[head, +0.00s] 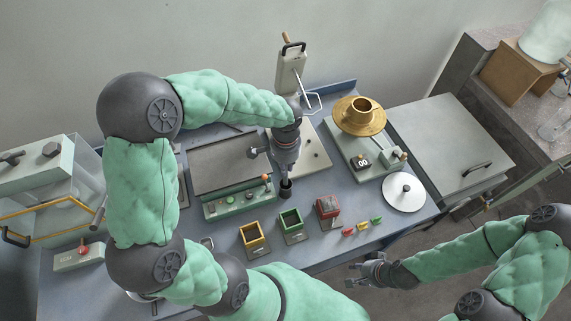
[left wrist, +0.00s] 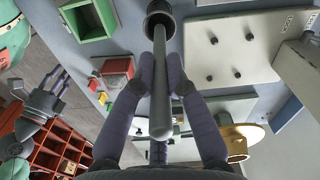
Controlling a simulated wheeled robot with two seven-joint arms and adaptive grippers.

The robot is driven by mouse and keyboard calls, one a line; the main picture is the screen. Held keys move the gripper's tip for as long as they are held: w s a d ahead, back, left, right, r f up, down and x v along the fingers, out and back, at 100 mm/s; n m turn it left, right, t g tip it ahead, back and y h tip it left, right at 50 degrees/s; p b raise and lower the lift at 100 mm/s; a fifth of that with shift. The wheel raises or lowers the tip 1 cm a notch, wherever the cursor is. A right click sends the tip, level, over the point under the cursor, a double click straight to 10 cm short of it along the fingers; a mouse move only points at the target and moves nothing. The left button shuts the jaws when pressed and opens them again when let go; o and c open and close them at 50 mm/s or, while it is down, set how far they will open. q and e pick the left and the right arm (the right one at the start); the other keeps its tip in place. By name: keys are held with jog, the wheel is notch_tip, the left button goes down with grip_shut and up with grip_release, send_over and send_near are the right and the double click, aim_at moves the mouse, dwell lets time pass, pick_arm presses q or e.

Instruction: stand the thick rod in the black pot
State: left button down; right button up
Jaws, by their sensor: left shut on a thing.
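My left gripper (head: 286,170) points down over the bench and is shut on the thick rod. In the left wrist view the grey rod (left wrist: 160,110) runs lengthwise between the two fingers (left wrist: 160,72). Its far end meets the mouth of the black pot (left wrist: 151,10); how deep it sits inside is hidden. In the head view the black pot (head: 286,191) stands just below the gripper, and the rod is mostly hidden. My right gripper (head: 358,272) is open and empty, off the bench's front edge. It also shows in the left wrist view (left wrist: 60,82).
A control panel (head: 240,199) is left, a lever press (head: 291,72) behind. A brass piece (head: 360,116) and white disc (head: 404,192) are right.

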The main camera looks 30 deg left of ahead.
pick_arm(q)
jog(key=shift+f+b, duration=1.2)
jog(key=shift+f, duration=0.65)
jog(key=c, duration=1.2)
grip_release()
jog(key=shift+r, duration=0.1)
notch_tip(320, 180, up, 12)
jog(key=shift+f, duration=0.1)
